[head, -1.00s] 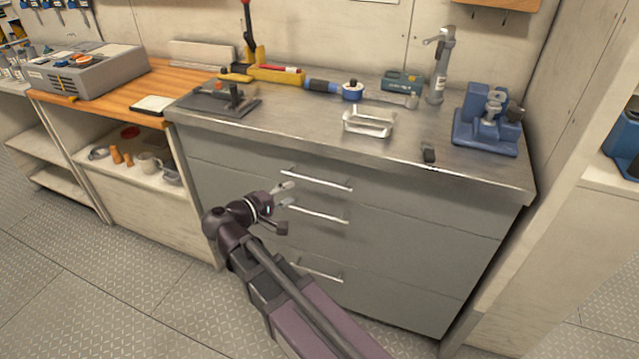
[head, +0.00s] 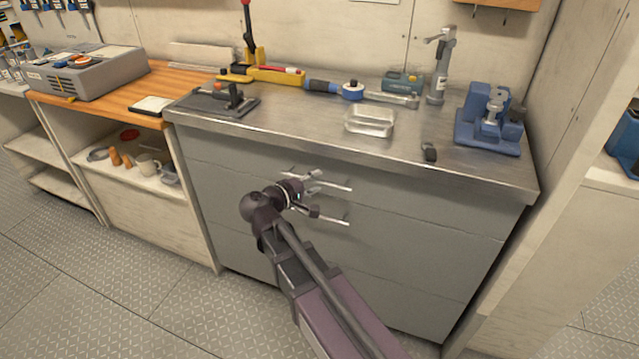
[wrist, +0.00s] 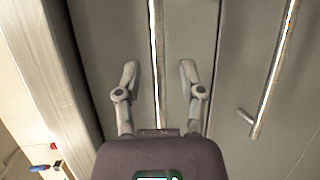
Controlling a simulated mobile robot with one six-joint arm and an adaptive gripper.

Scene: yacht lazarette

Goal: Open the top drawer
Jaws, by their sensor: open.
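The top drawer (head: 430,198) is the upper grey front of the metal-topped cabinet and looks flush and closed. Its thin bar handle (head: 338,186) is partly covered by my gripper (head: 318,182) in the head view. In the wrist view, my gripper (wrist: 159,70) is open and empty, with one finger on each side of the top handle (wrist: 157,50). I cannot tell whether the fingertips reach past the bar or touch it. The second drawer's handle (wrist: 275,70) lies right of the right finger, apart from it.
The metal worktop (head: 290,130) overhangs the drawers. On it stand a metal tray (head: 370,122), a blue vise-like tool (head: 488,125) and a small black item (head: 429,152) near the front edge. An open shelf unit (head: 130,200) is at left. The floor before the cabinet's left is clear.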

